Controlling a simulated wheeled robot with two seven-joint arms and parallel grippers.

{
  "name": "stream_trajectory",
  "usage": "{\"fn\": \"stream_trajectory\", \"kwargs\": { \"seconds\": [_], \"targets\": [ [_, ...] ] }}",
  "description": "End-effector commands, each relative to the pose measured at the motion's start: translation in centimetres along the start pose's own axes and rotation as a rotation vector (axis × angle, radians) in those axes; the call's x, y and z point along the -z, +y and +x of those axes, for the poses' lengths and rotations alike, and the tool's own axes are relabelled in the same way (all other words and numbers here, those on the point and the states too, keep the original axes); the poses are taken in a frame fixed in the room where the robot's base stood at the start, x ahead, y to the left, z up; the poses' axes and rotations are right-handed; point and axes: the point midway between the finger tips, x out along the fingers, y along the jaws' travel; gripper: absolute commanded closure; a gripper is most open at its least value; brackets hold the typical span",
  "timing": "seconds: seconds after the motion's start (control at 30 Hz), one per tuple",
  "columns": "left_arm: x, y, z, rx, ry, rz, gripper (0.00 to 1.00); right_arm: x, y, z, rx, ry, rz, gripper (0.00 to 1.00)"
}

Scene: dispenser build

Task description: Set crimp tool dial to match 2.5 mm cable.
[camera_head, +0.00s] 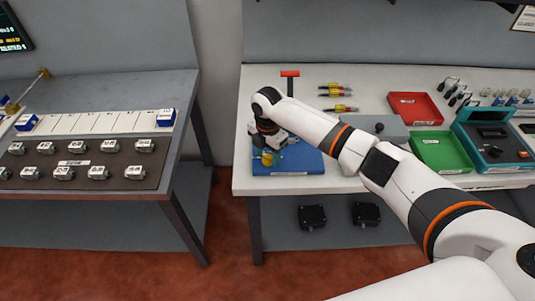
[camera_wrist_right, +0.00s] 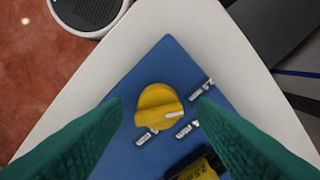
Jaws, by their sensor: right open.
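The crimp tool's blue plate (camera_head: 310,160) lies at the left front corner of the white bench. Its yellow dial (camera_wrist_right: 158,104) shows in the right wrist view, with a white pointer mark at its right side. Several white labels surround the dial, too blurred to read surely; the mark lies between the upper right label (camera_wrist_right: 201,89) and the lower right label (camera_wrist_right: 187,129). My right gripper (camera_wrist_right: 160,108) is open, its green fingers on either side of the dial with gaps showing. A black and yellow part (camera_wrist_right: 205,168) sits below the dial. My left gripper is out of view.
Behind the plate are a red-handled tool (camera_head: 290,74) and several yellow and red connectors (camera_head: 338,94). A red tray (camera_head: 415,109), a green tray (camera_head: 440,152) and a teal case (camera_head: 493,140) stand to the right. A second bench (camera_head: 120,88) is at left, past a gap.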

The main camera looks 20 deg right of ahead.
Motion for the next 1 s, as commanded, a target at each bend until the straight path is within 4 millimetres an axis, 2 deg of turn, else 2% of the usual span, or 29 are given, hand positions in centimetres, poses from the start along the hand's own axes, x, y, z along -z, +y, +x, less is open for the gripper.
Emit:
{"fn": "stream_trajectory", "kwargs": {
  "seconds": [0.4,0.5,0.7,1.0],
  "targets": [
    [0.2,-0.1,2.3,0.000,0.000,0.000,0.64,0.0,-0.1,-8.2,0.005,0.002,-0.001,0.47],
    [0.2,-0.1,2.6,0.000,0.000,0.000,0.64,0.0,-0.1,-9.7,0.004,0.002,-0.002,0.47],
    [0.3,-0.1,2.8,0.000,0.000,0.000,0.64,0.0,0.0,-11.1,0.002,0.001,-0.001,0.47],
    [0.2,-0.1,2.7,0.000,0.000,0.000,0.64,0.0,0.0,-11.2,0.001,0.001,-0.001,0.47]
  ]
}}
